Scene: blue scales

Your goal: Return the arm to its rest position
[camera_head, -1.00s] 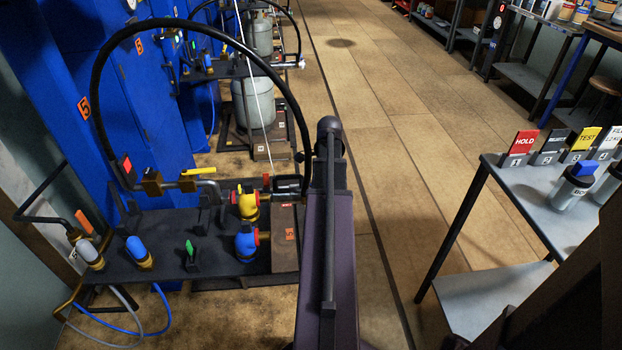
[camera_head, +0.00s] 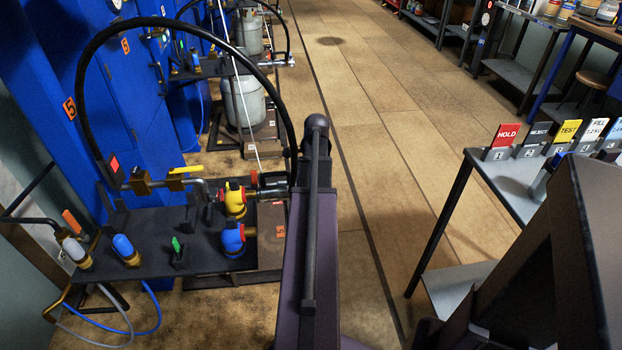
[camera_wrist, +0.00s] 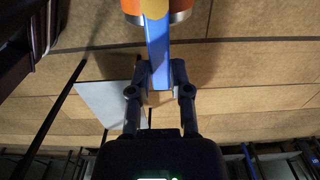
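My gripper (camera_wrist: 160,82) shows in the wrist view with its two fingers close together on either side of a blue bar (camera_wrist: 158,50). The fingers appear to touch the bar's sides. The bar runs up to a yellow part and an orange piece with metal rims (camera_wrist: 183,8), cut off by the top edge. Floor shows around it. In the head view my arm fills the lower right and centre; my gripper is not visible there.
At the left a dark bench (camera_head: 150,225) holds valves and a hose. The floor aisle (camera_head: 380,170) is clear.

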